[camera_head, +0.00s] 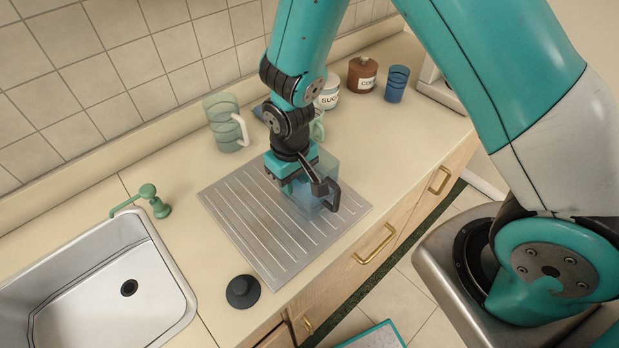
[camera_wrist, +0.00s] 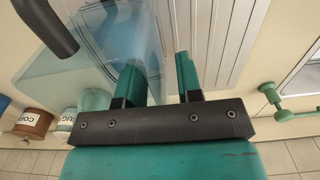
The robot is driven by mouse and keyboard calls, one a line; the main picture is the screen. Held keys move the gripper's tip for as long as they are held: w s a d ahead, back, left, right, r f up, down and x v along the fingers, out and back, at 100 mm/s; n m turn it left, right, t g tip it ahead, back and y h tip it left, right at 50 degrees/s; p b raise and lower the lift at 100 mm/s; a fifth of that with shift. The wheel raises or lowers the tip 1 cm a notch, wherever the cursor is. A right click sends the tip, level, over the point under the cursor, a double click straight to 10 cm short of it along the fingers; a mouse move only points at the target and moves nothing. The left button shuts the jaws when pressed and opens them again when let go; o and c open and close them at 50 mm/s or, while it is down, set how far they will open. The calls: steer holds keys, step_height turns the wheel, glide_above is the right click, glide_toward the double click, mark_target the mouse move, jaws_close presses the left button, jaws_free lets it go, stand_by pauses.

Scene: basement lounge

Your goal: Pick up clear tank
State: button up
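The clear tank (camera_head: 325,176) is a see-through bluish container with a dark handle. It stands on the ribbed metal drainboard (camera_head: 250,232), partly hidden by my gripper (camera_head: 303,182). In the wrist view, the clear tank (camera_wrist: 98,22) fills the upper left, with its dark handle at the far left. My gripper (camera_wrist: 160,78) points down at the tank with its two green fingers apart. The tank's near side wall appears to lie between the fingers, with a gap still visible. I cannot tell whether either finger touches the wall.
A translucent pitcher (camera_head: 222,127) with a white handle stands behind left. A green mug (camera_head: 318,128), sugar canister (camera_head: 328,97), coffee canister (camera_head: 361,76) and blue cup (camera_head: 397,84) stand behind. A sink (camera_head: 90,300), green faucet (camera_head: 150,200) and dark stopper (camera_head: 242,291) are at left and front.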

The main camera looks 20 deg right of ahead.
steer(key=shift+f, duration=0.35)
steer(key=shift+c, duration=0.5)
jaws_close()
steer(key=shift+r, duration=0.1)
